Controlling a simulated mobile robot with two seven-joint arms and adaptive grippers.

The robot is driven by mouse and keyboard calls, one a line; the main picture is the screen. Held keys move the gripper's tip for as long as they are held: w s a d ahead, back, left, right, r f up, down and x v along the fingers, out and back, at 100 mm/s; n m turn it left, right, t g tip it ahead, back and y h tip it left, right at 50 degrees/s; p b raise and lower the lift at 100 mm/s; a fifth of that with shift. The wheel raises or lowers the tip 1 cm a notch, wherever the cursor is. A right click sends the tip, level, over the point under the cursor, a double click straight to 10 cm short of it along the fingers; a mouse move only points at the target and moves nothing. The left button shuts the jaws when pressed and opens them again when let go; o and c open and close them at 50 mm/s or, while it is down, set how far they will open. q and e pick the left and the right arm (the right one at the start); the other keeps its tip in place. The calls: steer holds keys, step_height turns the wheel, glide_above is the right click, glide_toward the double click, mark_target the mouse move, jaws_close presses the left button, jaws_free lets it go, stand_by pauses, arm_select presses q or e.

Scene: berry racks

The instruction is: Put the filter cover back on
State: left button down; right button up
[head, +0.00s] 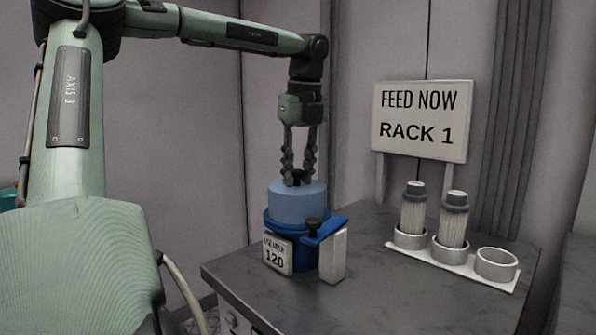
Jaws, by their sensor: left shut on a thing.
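My left gripper (298,178) points down and is shut on the dark knob on top of a light blue round cover (297,203). The cover is upright, right over the dark blue filter housing (303,259). Its lower edge meets the housing's rim in the picture; I cannot tell whether it rests there or hangs slightly above. A blue clamp arm with a black knob (313,225) sits at the housing's front right, beside a pale grey block (333,257). My right gripper is not in view.
A white rack (452,261) on the grey table (380,300) holds two pleated filters (413,211) with dark caps; its right cup (497,264) is empty. A sign (420,120) reading "FEED NOW RACK 1" stands behind. A small "120" plate (277,254) fronts the housing.

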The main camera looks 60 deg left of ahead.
arm_select(q)
steer(key=shift+f, duration=0.1)
steer(key=c, duration=1.2)
jaws_free()
steer(key=shift+o, duration=0.2)
step_height(320, 180, up, 12)
steer(key=d, duration=0.1)
steer(key=shift+d, duration=0.4)
steer(key=shift+f, duration=0.1)
